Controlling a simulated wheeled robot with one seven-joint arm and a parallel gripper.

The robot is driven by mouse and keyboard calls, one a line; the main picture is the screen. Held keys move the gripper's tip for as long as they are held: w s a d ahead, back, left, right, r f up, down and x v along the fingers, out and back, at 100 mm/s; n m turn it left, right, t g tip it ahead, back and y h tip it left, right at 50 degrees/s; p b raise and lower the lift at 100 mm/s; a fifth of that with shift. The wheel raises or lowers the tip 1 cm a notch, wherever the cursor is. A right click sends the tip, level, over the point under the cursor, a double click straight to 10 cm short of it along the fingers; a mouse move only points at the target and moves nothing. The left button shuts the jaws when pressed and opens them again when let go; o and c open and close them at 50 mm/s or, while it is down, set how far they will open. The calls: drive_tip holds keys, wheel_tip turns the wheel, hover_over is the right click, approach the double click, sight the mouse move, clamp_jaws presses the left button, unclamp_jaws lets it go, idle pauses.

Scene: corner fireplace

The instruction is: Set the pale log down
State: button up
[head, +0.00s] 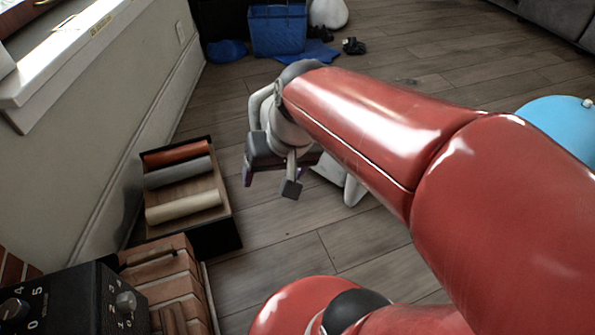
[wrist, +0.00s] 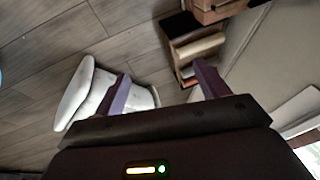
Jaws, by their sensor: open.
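The pale log (head: 183,206) lies in a dark-edged wooden crate (head: 228,232) on the floor, at the end nearer the brick hearth. A grey log (head: 178,172) and a reddish log (head: 176,153) lie beside it in the same crate. My gripper (head: 268,180) is open and empty, to the right of the crate and apart from it. In the wrist view the gripper's two purple fingers (wrist: 163,88) stand wide apart with nothing between them. The pale log (wrist: 200,46) shows there beyond the right finger, which hides part of the crate.
A brick hearth (head: 170,275) and a black box with knobs (head: 65,305) stand at the lower left. The wall runs along the left. A blue bin (head: 277,30) stands at the back. A white object (head: 352,188) is partly hidden behind my arm. Bare floor lies right of the crate.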

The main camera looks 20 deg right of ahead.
drive_tip(key=s+d+r+n+t+h, duration=0.1)
drive_tip(key=s+d+r+t+h, duration=0.1)
drive_tip(key=s, duration=0.3)
drive_tip(key=shift+s+d, duration=0.3)
drive_tip(key=shift+d, duration=0.15)
drive_tip(key=shift+r, duration=0.1)
